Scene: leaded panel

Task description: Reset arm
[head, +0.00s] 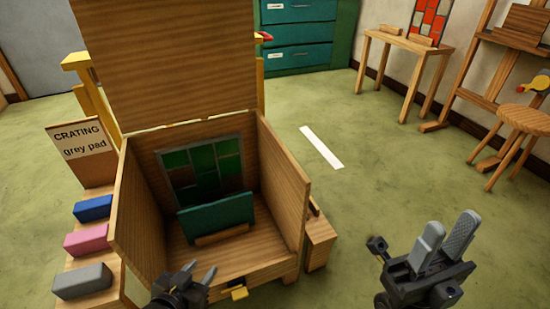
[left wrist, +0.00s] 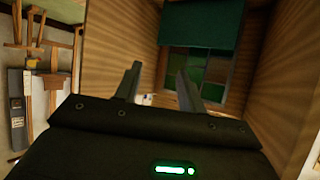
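My left gripper (head: 198,276) is at the front edge of an open wooden crate (head: 130,215), low in the head view. In the left wrist view its two fingers (left wrist: 156,84) stand apart with nothing between them. My right gripper (head: 447,236) is at the lower right over the green floor, its two fingers pointing up with a narrow gap and nothing visible between them. Inside the crate a leaded panel (head: 203,165) of green and dark panes stands against the back wall. A dark green pad (head: 218,215) stands in front of it.
The crate's lid (head: 165,60) stands raised. A sign (head: 82,142) reads "CRATING grey pad". Blue (head: 93,208), pink (head: 88,238) and grey (head: 82,281) blocks lie on a shelf left of the crate. A stool (head: 525,122) and small table (head: 408,45) stand at right. The floor between is mostly clear.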

